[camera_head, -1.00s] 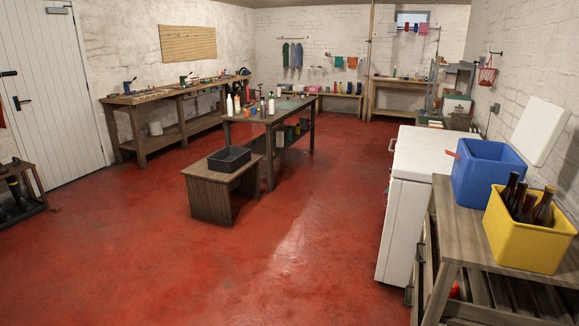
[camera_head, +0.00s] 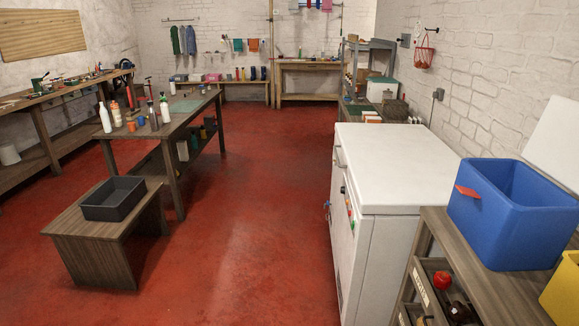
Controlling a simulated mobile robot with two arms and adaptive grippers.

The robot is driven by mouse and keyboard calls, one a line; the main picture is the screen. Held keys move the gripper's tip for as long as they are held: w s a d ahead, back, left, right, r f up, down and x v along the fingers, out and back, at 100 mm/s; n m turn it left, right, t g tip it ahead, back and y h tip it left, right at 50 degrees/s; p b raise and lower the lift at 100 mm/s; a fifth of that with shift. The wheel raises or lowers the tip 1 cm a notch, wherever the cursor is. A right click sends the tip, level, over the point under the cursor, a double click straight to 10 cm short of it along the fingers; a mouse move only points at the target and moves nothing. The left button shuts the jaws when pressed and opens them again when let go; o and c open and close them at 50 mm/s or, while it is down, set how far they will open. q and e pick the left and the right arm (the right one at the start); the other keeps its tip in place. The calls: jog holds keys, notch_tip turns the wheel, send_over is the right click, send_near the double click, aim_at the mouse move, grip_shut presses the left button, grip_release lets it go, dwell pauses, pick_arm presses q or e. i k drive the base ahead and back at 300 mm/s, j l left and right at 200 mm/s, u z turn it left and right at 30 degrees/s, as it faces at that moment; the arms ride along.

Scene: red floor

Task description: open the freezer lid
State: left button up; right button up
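A white chest freezer (camera_head: 345,240) stands right of centre in the head view, against the right wall. Its flat white lid (camera_head: 397,165) lies shut on top. A handle (camera_head: 340,157) shows at the left front edge of the lid. Small coloured items (camera_head: 350,213) are on the freezer's front face. Neither of my grippers is in view.
A wooden shelf unit (camera_head: 480,290) with a blue bin (camera_head: 510,215) and a yellow bin (camera_head: 568,290) stands at the near right, close to the freezer. A low wooden bench (camera_head: 85,245) with a black tray (camera_head: 113,199) is on the left. Red floor (camera_head: 240,240) between is clear.

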aim_at(393, 169)
jog(key=i+j+z, duration=0.85)
jog(key=i+z, duration=0.15)
jog(key=z, duration=0.15)
jog(key=i+j+z, duration=0.2)
jog(key=z, duration=0.2)
jog(key=i, duration=0.05)
